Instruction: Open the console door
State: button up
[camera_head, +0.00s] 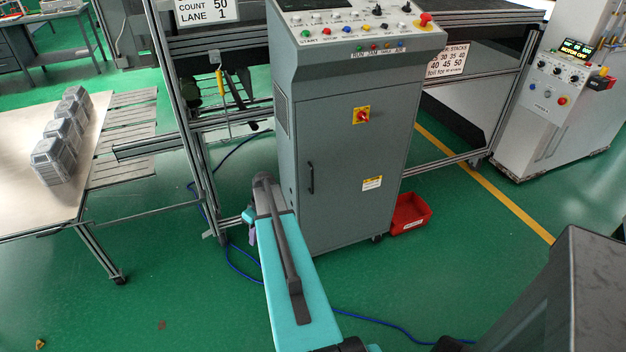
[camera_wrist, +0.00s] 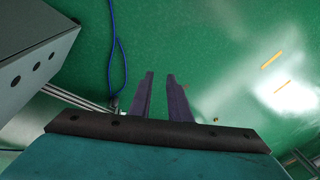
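The grey console (camera_head: 345,95) stands upright in the middle of the head view. Its front door (camera_head: 345,205) looks shut and flush with the body. A dark vertical handle (camera_head: 310,177) sits near the door's left edge. A red rotary switch on a yellow plate (camera_head: 362,116) is above, with a small label (camera_head: 372,183) lower right. My teal arm reaches up to the console's lower left. My gripper (camera_wrist: 160,74) shows two dark fingers with an empty gap between them over green floor. It is apart from the handle, which I cannot make out in the wrist view.
A red bin (camera_head: 411,213) is on the floor right of the console. A table with stacked foil trays (camera_head: 62,140) is at left. Metal framing (camera_head: 180,110) runs behind the console. A blue cable (camera_head: 232,262) lies on the floor. Green floor in front is mostly free.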

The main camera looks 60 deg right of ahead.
jog(key=s+d+r+t, duration=0.1)
jog(key=s+d+r, duration=0.2)
jog(key=d+r, duration=0.3)
jog(key=s+d+r+t+h+p, duration=0.1)
jog(key=s+d+r, duration=0.3)
jog(key=d, duration=0.9)
jog(key=s+d+r+t+h+p, duration=0.1)
jog(key=s+d+r, duration=0.3)
jog(key=d+r, duration=0.6)
jog(key=shift+d, duration=0.15)
jog(key=shift+f, duration=0.1)
jog(key=p, duration=0.4)
send_over(312, 192)
jog(key=shift+w+d+f, duration=0.1)
jog(key=shift+d+f, duration=0.05)
jog(key=shift+f, duration=3.05)
jog(key=shift+d+f, duration=0.15)
jog(key=shift+f, duration=3)
grip_shut()
